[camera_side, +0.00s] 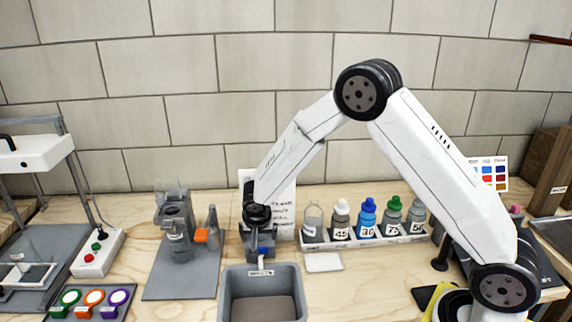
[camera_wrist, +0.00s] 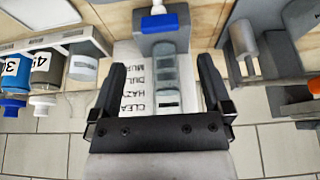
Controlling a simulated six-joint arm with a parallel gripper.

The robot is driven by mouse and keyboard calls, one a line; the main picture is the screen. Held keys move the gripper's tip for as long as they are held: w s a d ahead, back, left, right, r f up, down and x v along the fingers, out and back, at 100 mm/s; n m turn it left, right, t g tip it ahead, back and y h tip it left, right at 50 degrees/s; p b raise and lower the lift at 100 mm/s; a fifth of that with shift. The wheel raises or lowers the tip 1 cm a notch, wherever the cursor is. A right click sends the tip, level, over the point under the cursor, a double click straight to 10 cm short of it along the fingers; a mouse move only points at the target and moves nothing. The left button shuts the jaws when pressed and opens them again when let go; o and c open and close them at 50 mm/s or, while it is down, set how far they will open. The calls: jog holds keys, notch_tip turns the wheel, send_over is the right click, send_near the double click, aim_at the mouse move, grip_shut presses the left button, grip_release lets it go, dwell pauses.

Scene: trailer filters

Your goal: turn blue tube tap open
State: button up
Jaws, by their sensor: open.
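The blue tap (camera_wrist: 159,22) sits on a grey block at the foot of a clear tube (camera_wrist: 167,72) in the wrist view. In the side view the blue tap (camera_side: 266,251) shows just below my gripper (camera_side: 258,226), above the grey bin. In the wrist view my gripper (camera_wrist: 162,64) has its two dark fingers spread wide. The tube appears between them, and the tap lies beyond the fingertips. No contact with the tap shows. In the side view my wrist hides most of the tube, and the tap's handle angle is hard to tell.
A grey bin (camera_side: 232,296) stands below the tap. A rack (camera_side: 372,239) of bottles is to the right, with a white pad (camera_side: 323,262) in front. A grey stand (camera_side: 171,213) with an orange part is to the left. A sheet with writing (camera_wrist: 133,90) is behind the tube.

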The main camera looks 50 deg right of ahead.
aim_at(260, 248)
jog(key=shift+x, duration=3.75)
jog(key=c, duration=1.2)
jog(key=shift+n+t+y, duration=0.4)
jog(key=shift+n+y, duration=0.3)
jog(key=shift+n, duration=1.5)
jog(key=o, duration=1.2)
jog(key=shift+s+r, duration=0.1)
jog(key=shift+r, duration=0.05)
jog(key=v, duration=0.7)
jog(key=shift+s+r, duration=0.2)
